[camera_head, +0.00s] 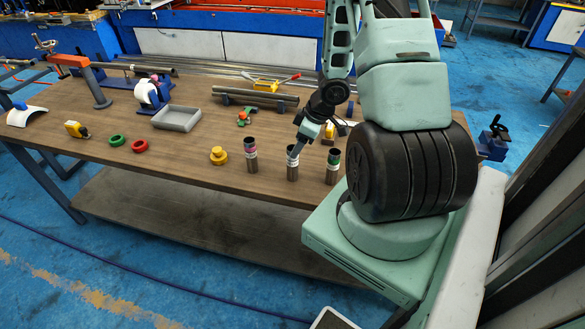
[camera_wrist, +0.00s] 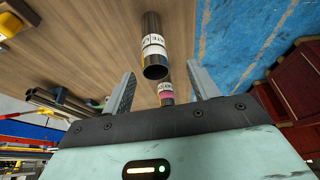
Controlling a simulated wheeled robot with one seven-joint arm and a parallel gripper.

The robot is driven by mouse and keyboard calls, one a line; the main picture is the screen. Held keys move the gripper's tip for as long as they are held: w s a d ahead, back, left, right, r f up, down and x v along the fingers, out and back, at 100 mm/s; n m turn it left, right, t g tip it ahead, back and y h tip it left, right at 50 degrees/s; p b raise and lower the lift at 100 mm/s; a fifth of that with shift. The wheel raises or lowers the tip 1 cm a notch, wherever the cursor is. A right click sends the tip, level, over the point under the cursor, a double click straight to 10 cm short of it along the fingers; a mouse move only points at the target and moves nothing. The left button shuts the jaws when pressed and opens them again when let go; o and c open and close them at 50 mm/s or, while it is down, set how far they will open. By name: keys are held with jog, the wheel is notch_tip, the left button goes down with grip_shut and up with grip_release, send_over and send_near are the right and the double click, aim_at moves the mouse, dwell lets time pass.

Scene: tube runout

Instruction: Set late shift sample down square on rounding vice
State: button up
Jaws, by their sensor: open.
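Three short dark tubes stand upright near the front edge of the bench in the head view. The middle tube (camera_head: 293,163) has a white label, and my gripper (camera_head: 300,142) is at its upper part. In the wrist view a labelled tube (camera_wrist: 153,47), whose text seems to include "LATE", lies between and just beyond the spread fingers of my gripper (camera_wrist: 160,82). The fingers are apart and not closed on it. A blue and white clamp-like fixture (camera_head: 152,93) stands at the back left of the bench; I cannot tell whether it is the rounding vice.
A pink-banded tube (camera_head: 251,157) stands left of the middle one, a green-banded tube (camera_head: 332,166) right. Long pipes (camera_head: 255,97) lie behind.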

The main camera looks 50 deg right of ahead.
aim_at(293, 164)
jog(key=x, duration=0.7)
jog(key=shift+w+d+f, duration=0.1)
jog(key=shift+w+d, duration=0.2)
jog(key=c, duration=1.2)
